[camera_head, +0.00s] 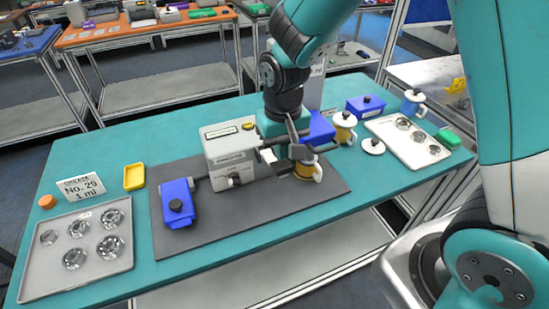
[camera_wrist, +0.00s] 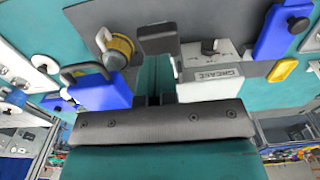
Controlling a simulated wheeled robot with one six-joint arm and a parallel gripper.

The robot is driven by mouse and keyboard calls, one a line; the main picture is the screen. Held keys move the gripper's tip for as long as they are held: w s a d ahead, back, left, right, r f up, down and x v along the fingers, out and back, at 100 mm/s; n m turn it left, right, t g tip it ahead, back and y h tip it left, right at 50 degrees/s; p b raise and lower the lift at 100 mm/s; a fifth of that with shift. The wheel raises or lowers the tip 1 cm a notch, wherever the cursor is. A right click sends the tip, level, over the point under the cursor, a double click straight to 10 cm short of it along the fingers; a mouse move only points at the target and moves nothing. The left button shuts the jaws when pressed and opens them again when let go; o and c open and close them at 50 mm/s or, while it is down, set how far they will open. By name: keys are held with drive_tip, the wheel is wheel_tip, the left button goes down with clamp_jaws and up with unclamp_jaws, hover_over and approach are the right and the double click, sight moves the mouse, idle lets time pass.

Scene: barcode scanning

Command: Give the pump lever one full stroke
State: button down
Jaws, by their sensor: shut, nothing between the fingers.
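The grease pump (camera_head: 232,155) is a pale box standing on a dark grey mat; it also shows in the wrist view (camera_wrist: 212,72). A yellow and white cup (camera_head: 308,172) stands just below and beside the block.
A blue box with a black knob (camera_head: 178,204) stands on the mat (camera_head: 250,208) at left. A metal tray of round parts (camera_head: 85,250), a label card (camera_head: 80,187) and a yellow dish (camera_head: 134,177) lie further left. Another blue box (camera_head: 320,130) stands close behind my gripper.

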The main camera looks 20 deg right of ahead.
drive_tip(key=shift+f, duration=0.1)
wheel_tip(320, 180, down, 9)
drive_tip(key=b, duration=0.6)
drive_tip(key=shift+r, duration=0.45)
wheel_tip(320, 180, up, 8)
drive_tip(key=p, duration=0.7)
drive_tip(key=shift+r, duration=0.1)
wheel_tip(320, 180, up, 4)
drive_tip(key=p, duration=0.3)
drive_tip(key=shift+r+p, duration=0.15)
drive_tip(key=shift+p, duration=0.2)
idle(0.3)
